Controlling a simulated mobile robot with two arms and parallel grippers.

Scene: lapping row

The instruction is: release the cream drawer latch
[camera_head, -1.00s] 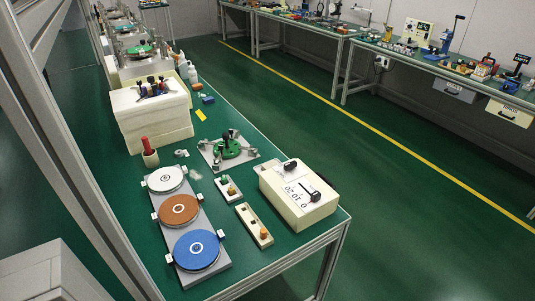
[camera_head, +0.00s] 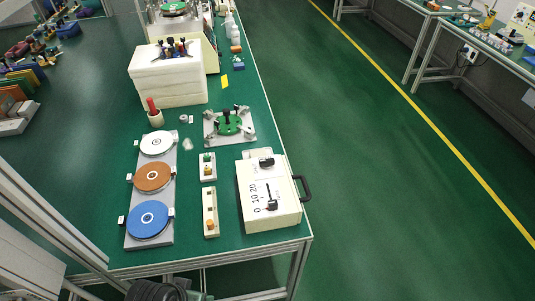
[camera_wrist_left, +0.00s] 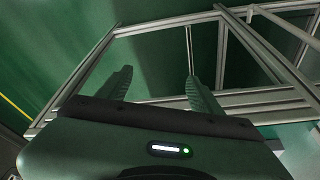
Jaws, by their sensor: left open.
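A cream box (camera_head: 268,195) stands near the front right corner of the near bench. Its top has a dark knob (camera_head: 266,162), a 0-10-20 scale and a black slider lever (camera_head: 271,204). A black handle (camera_head: 304,189) sticks out on its right side. I cannot tell for sure which part is the drawer latch. My left gripper (camera_wrist_left: 158,82) is open and empty in the left wrist view, its two fingers wide apart over a metal frame and green floor. It is not touching the cream box. My right gripper is not in view.
A grey plate (camera_head: 133,239) with white, brown and blue discs lies left of the box. Two small cream blocks (camera_head: 210,222) lie between. A green fixture (camera_head: 229,122) and a white foam block (camera_head: 165,85) stand behind. The green floor (camera_head: 390,220) to the right is clear.

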